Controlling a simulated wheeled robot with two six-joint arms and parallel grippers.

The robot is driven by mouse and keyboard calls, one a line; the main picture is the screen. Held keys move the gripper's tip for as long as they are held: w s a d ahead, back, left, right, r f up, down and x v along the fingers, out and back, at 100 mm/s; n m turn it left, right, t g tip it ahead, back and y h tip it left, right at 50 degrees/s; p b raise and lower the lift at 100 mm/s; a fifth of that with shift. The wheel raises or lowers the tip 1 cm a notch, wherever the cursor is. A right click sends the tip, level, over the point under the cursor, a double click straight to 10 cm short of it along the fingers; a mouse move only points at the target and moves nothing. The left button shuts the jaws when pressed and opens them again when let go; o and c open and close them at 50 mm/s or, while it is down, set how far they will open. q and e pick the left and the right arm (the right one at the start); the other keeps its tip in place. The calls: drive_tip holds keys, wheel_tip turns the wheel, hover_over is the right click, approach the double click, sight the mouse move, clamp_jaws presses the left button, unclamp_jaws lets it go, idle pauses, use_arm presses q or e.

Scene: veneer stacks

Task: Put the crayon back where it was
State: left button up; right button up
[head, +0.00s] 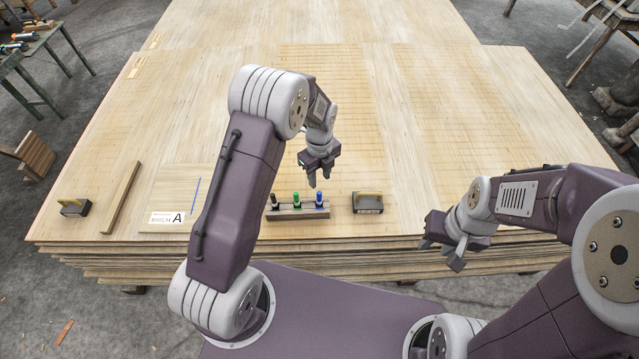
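A wooden crayon holder (290,214) lies near the front edge of the veneer stack. A black crayon (274,199), a green crayon (296,200) and a blue crayon (319,199) stand upright in it. My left gripper (318,178) points down, appears just behind and above the blue crayon, and is apart from it. Its fingers look parted with nothing between them. My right gripper (441,256) is open and empty over the front edge, right of the holder. A blue line (195,196) marks a small panel labelled BATCH A (166,218).
A dark block with a yellow top (367,203) sits right of the holder; a similar one (73,207) is at the far left. A wooden strip (121,201) lies left of the panel. The stack's top (430,110) is largely clear behind.

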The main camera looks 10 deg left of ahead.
use_arm(q)
drive_tip(key=s+a+r+n, duration=0.2)
drive_tip(key=s+r+n, duration=0.2)
drive_tip(key=s+n, duration=0.5)
drive_tip(key=s+a+r+n+t, duration=0.1)
drive_tip(key=s+r+n, duration=0.4)
drive_tip(key=n, duration=1.2)
drive_tip(key=s+a, duration=0.1)
drive_tip(key=s, duration=0.3)
drive_tip(key=shift+a+r, duration=0.2)
drive_tip(key=shift+a, duration=0.05)
